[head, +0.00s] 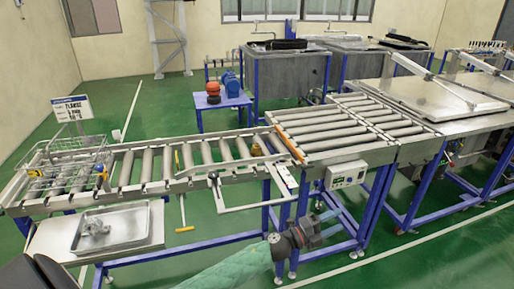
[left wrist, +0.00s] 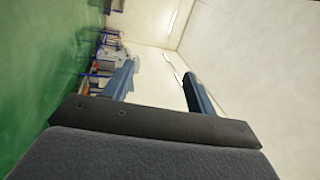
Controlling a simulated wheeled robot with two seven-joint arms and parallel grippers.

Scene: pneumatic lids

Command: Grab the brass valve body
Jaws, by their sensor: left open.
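A small brass-yellow piece (head: 256,149) stands at the right end of the narrow roller conveyor; it may be the brass valve body, but it is too small to be sure. Another small yellow piece (head: 101,170) shows at the right side of the wire basket (head: 65,155). My left gripper (head: 314,229) is in front of the conveyor at the lower middle, well apart from both pieces. In the left wrist view its two blue-grey fingers (left wrist: 160,70) are spread with nothing between them. My right gripper is not in view.
A metal tray (head: 125,241) with small grey parts lies on the side shelf at left. The conveyor (head: 205,178) has a hinged frame and yellow handles at its front. A control box (head: 346,175) sits beneath the wider roller section. Green floor (head: 410,262) lies open at lower right.

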